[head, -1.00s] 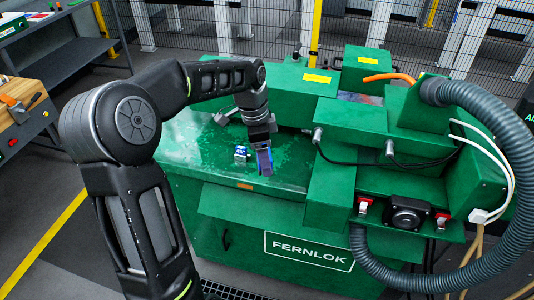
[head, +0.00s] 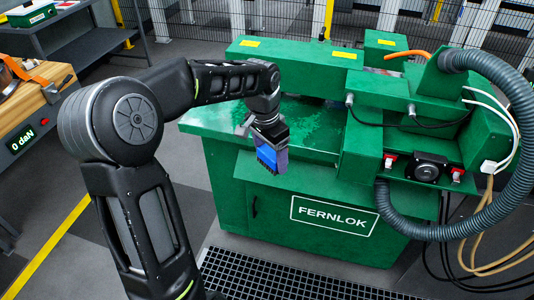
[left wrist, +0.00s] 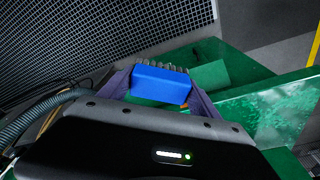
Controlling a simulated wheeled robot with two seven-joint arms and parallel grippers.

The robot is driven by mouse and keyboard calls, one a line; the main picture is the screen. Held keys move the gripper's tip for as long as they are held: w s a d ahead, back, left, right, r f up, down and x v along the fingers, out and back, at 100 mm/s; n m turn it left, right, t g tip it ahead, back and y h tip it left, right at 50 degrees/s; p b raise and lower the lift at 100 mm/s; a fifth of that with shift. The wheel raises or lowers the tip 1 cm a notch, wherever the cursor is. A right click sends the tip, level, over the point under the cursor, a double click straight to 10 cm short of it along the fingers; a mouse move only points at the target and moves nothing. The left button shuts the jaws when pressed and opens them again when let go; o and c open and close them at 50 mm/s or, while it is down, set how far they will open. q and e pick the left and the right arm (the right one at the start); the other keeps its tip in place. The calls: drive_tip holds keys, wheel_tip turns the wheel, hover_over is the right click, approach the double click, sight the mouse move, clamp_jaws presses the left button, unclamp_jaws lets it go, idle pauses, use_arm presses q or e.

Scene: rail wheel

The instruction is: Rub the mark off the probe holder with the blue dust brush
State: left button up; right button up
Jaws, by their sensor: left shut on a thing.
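My left gripper (head: 267,133) is shut on the blue dust brush (head: 265,156). It holds the brush in the air at the front edge of the green machine's top, with the dark bristles pointing down. In the left wrist view the brush (left wrist: 160,85) sits between the two purple-grey fingers, its bristles at the far side. I cannot pick out the probe holder or its mark in either view. The arm and gripper cover part of the machine's top. My right gripper is not in view.
The green FERNLOK machine (head: 270,190) has a wet-looking top (head: 310,125). A grey ribbed hose (head: 505,90) and cables hang at its right. A floor grating (head: 290,280) lies in front. A wooden bench (head: 30,110) with a display stands at the left.

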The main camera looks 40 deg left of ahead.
use_arm(q)
drive_tip(key=shift+s+d+r+n, duration=0.1)
drive_tip(key=shift+d+n, duration=0.3)
drive_tip(key=shift+n, duration=0.1)
drive_tip(key=d+r+n, duration=0.1)
drive_tip(key=d+n, duration=0.1)
drive_tip(key=d, duration=0.5)
drive_tip(key=w+d+r+n+y, duration=0.1)
drive_tip(key=d+r+n, duration=0.1)
drive_tip(key=d, duration=0.6)
drive_tip(key=shift+w+r+n, duration=0.15)
drive_tip(key=shift+r+n, duration=0.1)
drive_tip(key=shift+n, duration=0.45)
